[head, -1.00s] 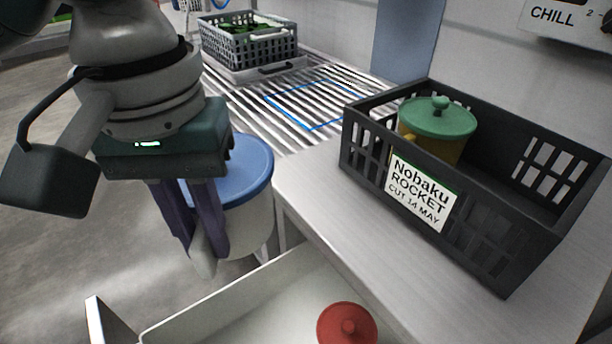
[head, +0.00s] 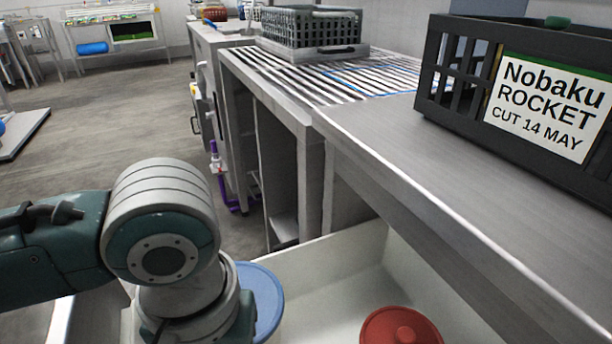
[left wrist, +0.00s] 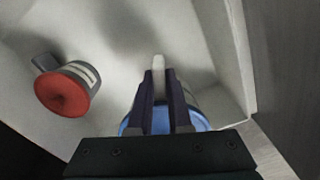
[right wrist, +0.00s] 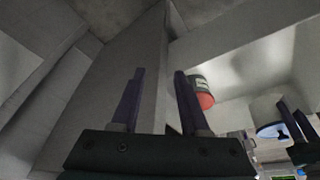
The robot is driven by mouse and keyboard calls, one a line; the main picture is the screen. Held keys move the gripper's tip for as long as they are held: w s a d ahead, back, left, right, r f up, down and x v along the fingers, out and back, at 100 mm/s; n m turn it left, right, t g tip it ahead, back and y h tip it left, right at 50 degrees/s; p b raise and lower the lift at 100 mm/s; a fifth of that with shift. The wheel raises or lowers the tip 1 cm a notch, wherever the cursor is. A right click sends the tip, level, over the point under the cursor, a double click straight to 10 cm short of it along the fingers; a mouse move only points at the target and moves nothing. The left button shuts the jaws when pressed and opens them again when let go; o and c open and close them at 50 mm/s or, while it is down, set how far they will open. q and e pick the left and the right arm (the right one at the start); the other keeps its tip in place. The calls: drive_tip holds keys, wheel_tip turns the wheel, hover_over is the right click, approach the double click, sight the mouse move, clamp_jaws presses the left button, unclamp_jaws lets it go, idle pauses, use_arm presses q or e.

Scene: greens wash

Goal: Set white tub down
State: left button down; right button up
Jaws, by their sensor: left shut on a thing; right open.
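The white tub shows in the head view by its blue lid (head: 265,300), partly hidden behind my left arm, at the left part of a white-walled tray (head: 335,270). My left gripper (left wrist: 160,85) is shut on the tub in the left wrist view, where the blue lid (left wrist: 200,118) shows around the fingers. The right wrist view also shows the white tub (right wrist: 265,106) with my left fingers at it. I cannot tell whether its base touches the tray floor. My right gripper (right wrist: 160,80) is open and empty beside a grey panel.
A red-lidded tub (head: 400,328) stands in the tray, apart from the white tub. Above the tray is a steel counter (head: 400,150) with a dark crate labelled Nobaku Rocket (head: 470,75). The tray floor between the tubs looks clear.

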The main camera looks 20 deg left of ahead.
use_arm(q)
wheel_tip(320, 180, down, 11)
drive_tip(key=b, duration=0.5)
drive_tip(key=shift+r, duration=0.15)
use_arm(e)
wheel_tip(320, 180, down, 6)
drive_tip(key=shift+f, duration=0.15)
use_arm(q)
drive_tip(key=shift+f, duration=0.2)
drive_tip(key=c, duration=0.8)
unclamp_jaws()
drive_tip(key=shift+c, duration=0.2)
